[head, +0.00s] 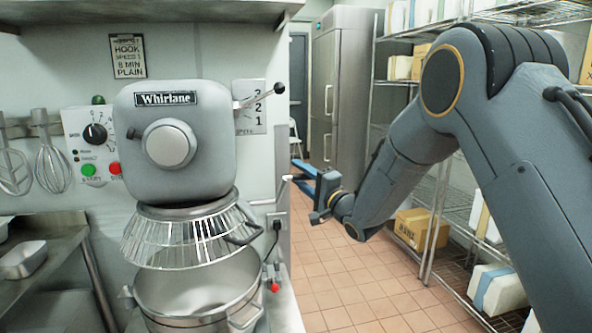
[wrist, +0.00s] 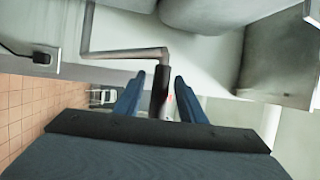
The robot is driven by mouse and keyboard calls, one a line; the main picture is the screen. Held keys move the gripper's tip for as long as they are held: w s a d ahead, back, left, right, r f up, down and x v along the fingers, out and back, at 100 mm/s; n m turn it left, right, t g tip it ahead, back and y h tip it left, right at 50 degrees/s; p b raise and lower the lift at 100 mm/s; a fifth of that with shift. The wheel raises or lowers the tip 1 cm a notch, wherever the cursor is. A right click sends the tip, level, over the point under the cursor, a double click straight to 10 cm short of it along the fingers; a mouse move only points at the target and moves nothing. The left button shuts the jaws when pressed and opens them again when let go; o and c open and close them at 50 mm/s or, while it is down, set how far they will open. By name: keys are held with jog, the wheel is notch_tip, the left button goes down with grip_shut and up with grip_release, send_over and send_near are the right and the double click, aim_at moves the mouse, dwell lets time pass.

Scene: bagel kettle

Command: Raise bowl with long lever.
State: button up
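The mixer's steel bowl (head: 200,287) sits low under the wire guard, with a clear gap between its rim and the guard. The long lever (head: 282,190) is a bent metal rod at the mixer's right side. In the wrist view, the lever (wrist: 125,52) ends in a dark grip (wrist: 160,90) that shows between my fingertips. My gripper (head: 294,171) is beside the lever's end. In the wrist view, my gripper (wrist: 160,98) has its blue fingers apart, with narrow gaps on both sides of the grip. I cannot tell how deep the grip sits between them.
A shorter speed lever with a black knob (head: 279,89) is higher on the mixer head (head: 175,185). A red knob (head: 275,287) is low beside the bowl. Wire shelving (head: 440,200) stands at the right. Tiled floor (head: 345,290) is open between mixer and shelving.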

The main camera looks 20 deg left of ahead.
jog(key=shift+x, duration=1.15)
grip_shut()
jog(key=shift+d+f, duration=0.1)
jog(key=shift+f, duration=0.1)
